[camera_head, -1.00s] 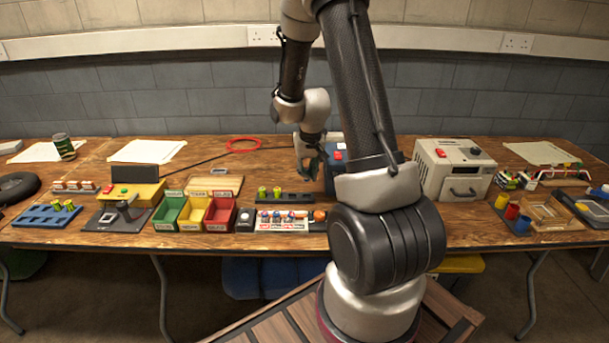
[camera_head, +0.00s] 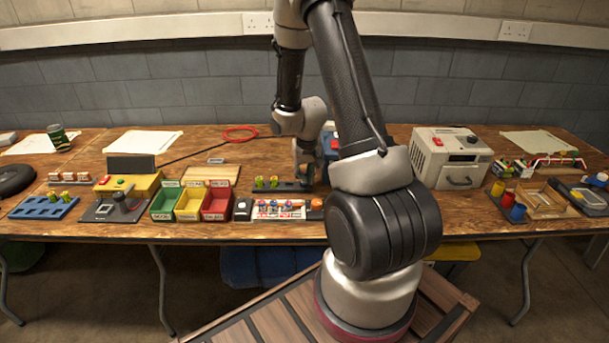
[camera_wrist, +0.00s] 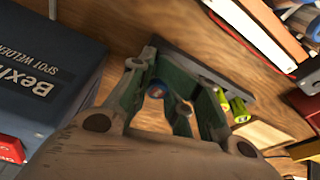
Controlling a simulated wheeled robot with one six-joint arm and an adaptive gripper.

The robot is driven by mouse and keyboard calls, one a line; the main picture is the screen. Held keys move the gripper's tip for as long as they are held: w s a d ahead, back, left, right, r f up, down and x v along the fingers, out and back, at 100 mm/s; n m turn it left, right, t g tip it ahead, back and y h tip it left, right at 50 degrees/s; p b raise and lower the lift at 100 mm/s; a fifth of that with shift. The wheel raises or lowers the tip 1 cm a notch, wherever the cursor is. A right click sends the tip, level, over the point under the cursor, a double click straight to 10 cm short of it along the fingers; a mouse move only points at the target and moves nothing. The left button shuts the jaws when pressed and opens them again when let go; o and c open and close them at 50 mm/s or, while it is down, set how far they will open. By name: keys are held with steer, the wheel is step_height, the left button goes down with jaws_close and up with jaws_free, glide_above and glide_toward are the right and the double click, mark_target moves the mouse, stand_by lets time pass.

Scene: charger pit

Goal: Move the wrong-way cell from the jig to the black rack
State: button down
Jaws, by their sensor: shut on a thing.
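My gripper (camera_head: 304,178) is pointing down at the right part of the black rack (camera_head: 284,188) and is shut on a cell. In the wrist view the cell's blue rim and coppery end (camera_wrist: 156,90) show between the dark green fingers; the rest is hidden. Two yellow-green cells (camera_head: 267,182) stand in the left part of the rack, and they show in the wrist view (camera_wrist: 232,104) beyond the fingers. I cannot tell whether the held cell touches the rack. The white and red jig (camera_head: 280,213) lies just in front of the rack, with several cells in it.
A blue spot welder (camera_wrist: 50,75) stands close beside my gripper, on the right in the head view. Green, yellow and red bins (camera_head: 190,203) stand left of the jig. A beige machine (camera_head: 448,158) is farther right. The wood behind the rack is mostly clear.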

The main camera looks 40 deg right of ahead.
mark_target(305, 174)
steer(key=c, duration=1.1)
jaws_free()
steer(key=shift+w+d+v, duration=0.1)
steer(key=shift+w+v, duration=0.1)
steer(key=shift+v, duration=0.95)
steer(key=shift+w+d+v, duration=0.1)
steer(key=shift+w+v, duration=0.15)
steer(key=shift+v, duration=0.9)
steer(key=shift+w+d+v, duration=0.1)
steer(key=shift+w+v, duration=0.1)
steer(key=shift+v, duration=0.95)
steer(key=shift+r, duration=0.1)
